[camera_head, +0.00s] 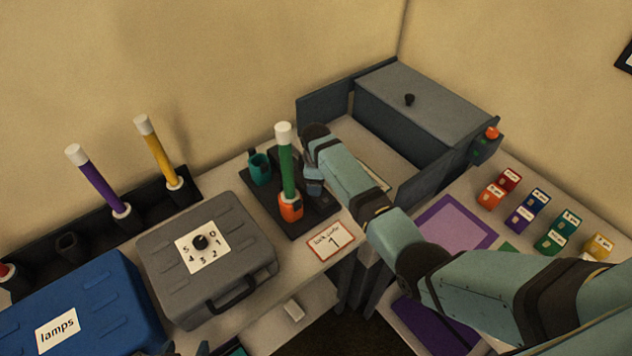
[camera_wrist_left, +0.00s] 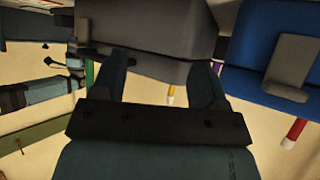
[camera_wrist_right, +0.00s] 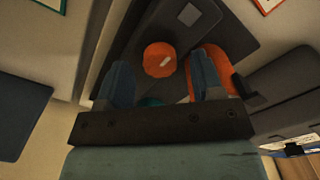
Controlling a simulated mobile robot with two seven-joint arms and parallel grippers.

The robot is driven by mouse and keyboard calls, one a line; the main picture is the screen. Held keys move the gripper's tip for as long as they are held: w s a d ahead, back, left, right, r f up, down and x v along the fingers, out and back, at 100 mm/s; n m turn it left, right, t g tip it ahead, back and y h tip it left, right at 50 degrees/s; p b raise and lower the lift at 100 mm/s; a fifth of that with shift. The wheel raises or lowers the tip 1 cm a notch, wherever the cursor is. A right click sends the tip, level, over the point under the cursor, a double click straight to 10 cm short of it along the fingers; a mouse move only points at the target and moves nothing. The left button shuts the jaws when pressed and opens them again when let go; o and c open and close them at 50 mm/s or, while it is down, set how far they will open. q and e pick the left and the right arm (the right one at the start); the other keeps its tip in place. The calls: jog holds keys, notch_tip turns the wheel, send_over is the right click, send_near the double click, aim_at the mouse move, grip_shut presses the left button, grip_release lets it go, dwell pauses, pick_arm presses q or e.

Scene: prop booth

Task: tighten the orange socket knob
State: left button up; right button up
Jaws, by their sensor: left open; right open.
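The orange socket (camera_head: 290,208) stands on a dark base and holds an upright green tube with a white tip (camera_head: 286,160). In the right wrist view a round orange knob (camera_wrist_right: 158,60) with a pale mark shows beyond and between my open fingers, beside the orange socket (camera_wrist_right: 222,66). No grip on the knob shows. My right gripper (camera_wrist_right: 160,82) is open, just right of the green tube in the head view, where its arm hides part of the base. My left gripper (camera_wrist_left: 168,82) is open and empty, near the grey case (camera_head: 235,255); only small parts show at the head view's bottom edge.
A teal cup (camera_head: 259,166) stands behind the socket. The grey case with a numbered dial and a blue lamps case (camera_head: 75,305) stand to the left. Purple (camera_head: 98,185) and yellow (camera_head: 158,152) tubes stand in a rack behind. A grey box (camera_head: 430,100) is at the back right.

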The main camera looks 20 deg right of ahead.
jog(key=shift+f, duration=0.6)
jog(key=c, duration=0.9)
